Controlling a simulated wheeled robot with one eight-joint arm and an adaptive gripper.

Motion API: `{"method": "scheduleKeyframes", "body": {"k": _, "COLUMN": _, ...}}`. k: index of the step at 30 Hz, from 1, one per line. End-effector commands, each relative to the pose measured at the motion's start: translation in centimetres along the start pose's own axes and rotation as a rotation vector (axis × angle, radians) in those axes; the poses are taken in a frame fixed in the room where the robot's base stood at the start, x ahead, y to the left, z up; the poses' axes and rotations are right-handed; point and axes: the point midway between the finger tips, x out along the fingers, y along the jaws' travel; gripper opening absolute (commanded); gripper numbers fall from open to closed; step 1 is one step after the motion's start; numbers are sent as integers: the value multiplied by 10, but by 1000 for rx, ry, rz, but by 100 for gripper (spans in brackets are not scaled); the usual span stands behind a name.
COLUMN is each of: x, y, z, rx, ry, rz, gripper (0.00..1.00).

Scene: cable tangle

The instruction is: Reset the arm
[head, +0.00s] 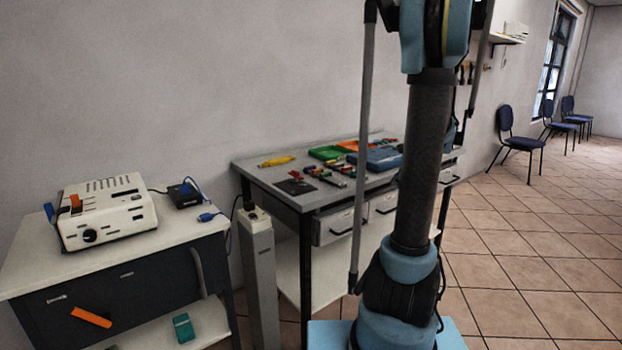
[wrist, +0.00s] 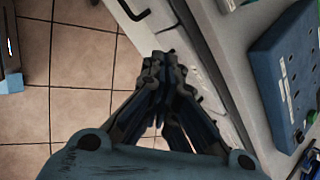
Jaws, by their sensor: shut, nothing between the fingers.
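My gripper (wrist: 163,68) shows in the wrist view, its fingertips together with nothing between them. It hangs above the tiled floor beside the edge of a bench with drawers. A blue case (wrist: 285,80) lies on the bench top to its right, apart from it. In the head view my arm stands upright at the right of the middle, and the gripper itself is not seen there. A blue cable (head: 208,216) lies at the right end of the left bench, near a black box (head: 184,195).
The left bench (head: 30,265) carries a white device (head: 105,212). A grey post (head: 261,280) stands between it and the tool bench (head: 262,178), which holds tools and cases. Blue chairs (head: 519,138) stand at the back right. The tiled floor (head: 530,260) at right is clear.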

Motion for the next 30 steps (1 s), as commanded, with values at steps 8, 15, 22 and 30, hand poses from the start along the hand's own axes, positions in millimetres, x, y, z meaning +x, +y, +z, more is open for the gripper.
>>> {"method": "scheduleKeyframes", "body": {"k": 8, "x": -10, "y": 69, "z": 54, "rx": -323, "ry": 55, "rz": 75, "gripper": 0}}
{"method": "scheduleKeyframes", "body": {"k": 15, "x": -16, "y": 132, "z": 82, "rx": -604, "ry": 94, "rz": 142, "gripper": 0}}
{"method": "scheduleKeyframes", "body": {"k": 22, "x": -20, "y": 192, "z": 97, "rx": -875, "ry": 124, "rz": 210, "gripper": 0}}
{"method": "scheduleKeyframes", "body": {"k": 30, "x": -18, "y": 262, "z": 100, "rx": -1195, "ry": 148, "rz": 297, "gripper": 0}}
